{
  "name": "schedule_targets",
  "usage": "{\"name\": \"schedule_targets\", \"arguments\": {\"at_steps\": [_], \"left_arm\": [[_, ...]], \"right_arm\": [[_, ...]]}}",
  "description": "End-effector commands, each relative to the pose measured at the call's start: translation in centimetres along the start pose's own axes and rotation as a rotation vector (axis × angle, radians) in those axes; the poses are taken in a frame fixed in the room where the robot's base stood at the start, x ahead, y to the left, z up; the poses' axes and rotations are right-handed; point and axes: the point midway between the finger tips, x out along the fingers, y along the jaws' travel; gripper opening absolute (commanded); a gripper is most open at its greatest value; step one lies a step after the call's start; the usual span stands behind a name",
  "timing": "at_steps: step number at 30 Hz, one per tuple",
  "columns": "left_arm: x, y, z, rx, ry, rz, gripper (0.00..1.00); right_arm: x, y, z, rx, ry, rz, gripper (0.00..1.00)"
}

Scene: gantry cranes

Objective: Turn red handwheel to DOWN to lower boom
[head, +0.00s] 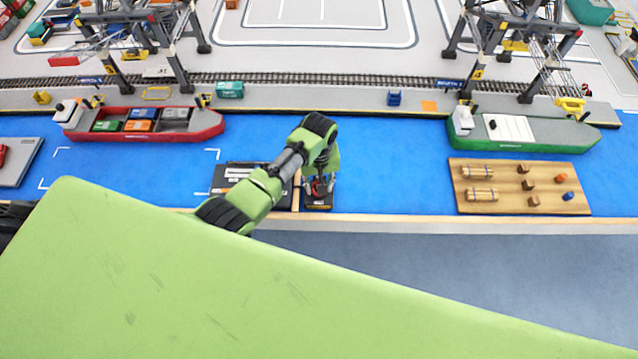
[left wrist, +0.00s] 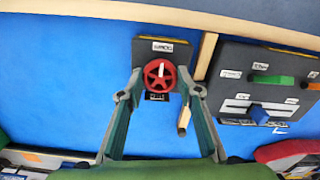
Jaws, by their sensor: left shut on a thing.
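The red handwheel (left wrist: 160,70) sits on a small dark box (left wrist: 148,48) in the left wrist view. In the head view the box (head: 318,207) stands at the table's near edge, with the wheel mostly hidden by my gripper. My left gripper (head: 319,185) reaches down onto it; in the left wrist view its two fingers (left wrist: 160,93) are on either side of the wheel, shut on it. My right gripper is not in view. Gantry cranes (head: 178,68) stand at the back.
A dark panel (left wrist: 232,62) with green, orange and blue parts is beside the box, with a wooden strip (left wrist: 205,55) between. A red ship (head: 205,124), a green ship (head: 575,134) and a wooden board (head: 520,207) lie on the blue surface.

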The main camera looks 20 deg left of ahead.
Motion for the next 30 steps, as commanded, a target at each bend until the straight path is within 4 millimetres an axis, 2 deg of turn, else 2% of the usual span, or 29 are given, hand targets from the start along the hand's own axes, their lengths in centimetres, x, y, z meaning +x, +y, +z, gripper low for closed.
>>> {"name": "schedule_targets", "arguments": {"at_steps": [16,17,18,30], "left_arm": [[-0.14,0.05,-0.19,-0.026,0.005,0.001,0.11],[-0.14,0.05,-0.19,-0.026,0.005,0.001,0.38],[-0.14,0.05,-0.19,-0.026,0.004,0.001,0.48],[-0.28,0.05,-0.08,-0.023,0.002,0.001,0.49]], "right_arm": [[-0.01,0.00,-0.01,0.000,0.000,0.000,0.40],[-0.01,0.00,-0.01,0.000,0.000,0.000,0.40],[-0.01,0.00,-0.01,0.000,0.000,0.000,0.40],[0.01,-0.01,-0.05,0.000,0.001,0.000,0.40]]}}
